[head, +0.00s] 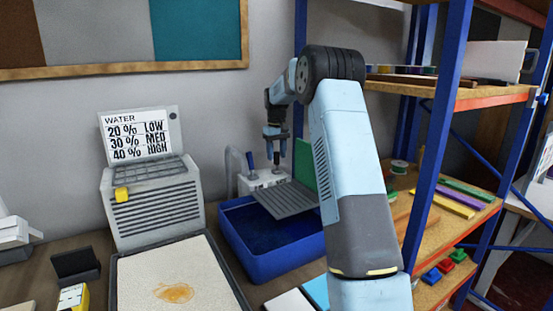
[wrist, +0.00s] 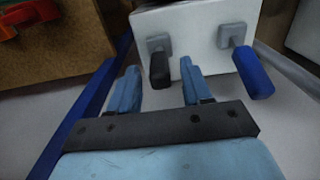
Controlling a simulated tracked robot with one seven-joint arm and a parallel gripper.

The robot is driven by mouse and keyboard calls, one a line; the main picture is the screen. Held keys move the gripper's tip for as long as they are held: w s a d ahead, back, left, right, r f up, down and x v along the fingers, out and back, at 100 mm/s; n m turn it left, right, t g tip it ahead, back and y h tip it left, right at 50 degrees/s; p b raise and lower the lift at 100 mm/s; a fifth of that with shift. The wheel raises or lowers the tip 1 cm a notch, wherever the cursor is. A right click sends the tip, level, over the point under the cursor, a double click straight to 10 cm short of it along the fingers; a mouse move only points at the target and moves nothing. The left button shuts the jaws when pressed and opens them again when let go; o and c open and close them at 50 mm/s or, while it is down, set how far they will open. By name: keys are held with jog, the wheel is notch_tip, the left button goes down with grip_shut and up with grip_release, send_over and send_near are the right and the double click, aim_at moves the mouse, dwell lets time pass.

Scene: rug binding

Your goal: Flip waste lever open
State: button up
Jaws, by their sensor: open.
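A white box (head: 262,180) with levers stands at the back edge of the blue basin. In the wrist view the white box (wrist: 195,30) carries two levers on grey square mounts: a black lever (wrist: 159,70) and a blue lever (wrist: 253,73). No label shows which is the waste lever. The blue lever (head: 250,161) also shows upright in the head view. My gripper (head: 276,161) is open above the basin's back edge. In the wrist view its fingers lie either side of the black lever; contact cannot be told. The blue lever is outside the right finger.
A grey machine (head: 155,215) with a water chart stands left. A blue-framed shelf (head: 440,120) stands close on the right. A stained mat (head: 195,265) lies in front.

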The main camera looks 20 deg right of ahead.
jog(key=shift+f, duration=1.15)
jog(key=shift+c, duration=0.2)
grip_shut()
